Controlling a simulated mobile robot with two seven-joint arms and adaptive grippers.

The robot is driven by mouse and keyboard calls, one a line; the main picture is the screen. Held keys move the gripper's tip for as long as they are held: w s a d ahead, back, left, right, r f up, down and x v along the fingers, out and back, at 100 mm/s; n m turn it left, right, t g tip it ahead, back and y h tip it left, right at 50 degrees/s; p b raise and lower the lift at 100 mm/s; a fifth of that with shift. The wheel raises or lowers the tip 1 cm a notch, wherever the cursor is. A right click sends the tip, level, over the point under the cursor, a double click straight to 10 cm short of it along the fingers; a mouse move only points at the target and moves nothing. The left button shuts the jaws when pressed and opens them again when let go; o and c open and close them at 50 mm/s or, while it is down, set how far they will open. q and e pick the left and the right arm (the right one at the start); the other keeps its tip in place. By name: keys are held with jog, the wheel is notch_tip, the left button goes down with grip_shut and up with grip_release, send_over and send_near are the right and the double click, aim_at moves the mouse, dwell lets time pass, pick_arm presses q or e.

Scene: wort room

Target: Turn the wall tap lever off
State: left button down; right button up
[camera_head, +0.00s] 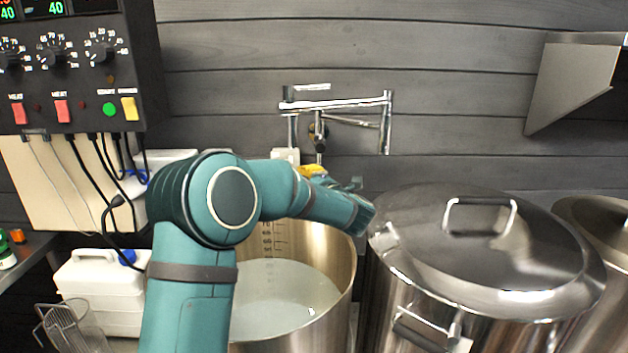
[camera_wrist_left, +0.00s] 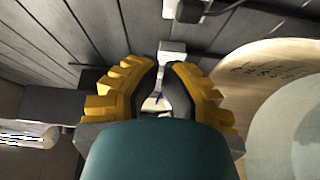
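The wall tap (camera_head: 335,104) is a chrome jointed spout on the dark plank wall, above the open pot. Its round valve body (camera_head: 318,131) sits below the spout, with a short chrome piece hanging down from it. My left gripper (camera_head: 313,170), with yellow fingers, is just below this piece and mostly hidden behind my own arm. In the left wrist view the two fingertips (camera_wrist_left: 164,68) are close together, with a narrow gap between them. A pale block (camera_wrist_left: 172,48) shows right at the tips. I cannot tell whether the fingers touch it or hold the lever. My right gripper is not in view.
An open steel pot (camera_head: 340,265) of pale liquid stands under the tap. A lidded steel pot (camera_head: 480,245) stands to its right. A control box (camera_head: 80,65) with hanging cables is at left, above a white canister (camera_head: 100,285). A metal hood (camera_head: 575,85) juts out upper right.

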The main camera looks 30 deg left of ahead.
aim_at(319, 160)
pick_arm(q)
jog(key=w, duration=0.1)
jog(key=w+a, duration=0.1)
jog(key=w, duration=0.1)
jog(key=w+a, duration=0.1)
jog(key=w, duration=0.1)
jog(key=shift+w, duration=0.2)
jog(key=shift+d, duration=0.1)
jog(key=shift+w+d+f+n, duration=0.1)
jog(key=shift+w+d+n, duration=0.3)
jog(key=shift+d, duration=0.1)
jog(key=shift+b, duration=0.3)
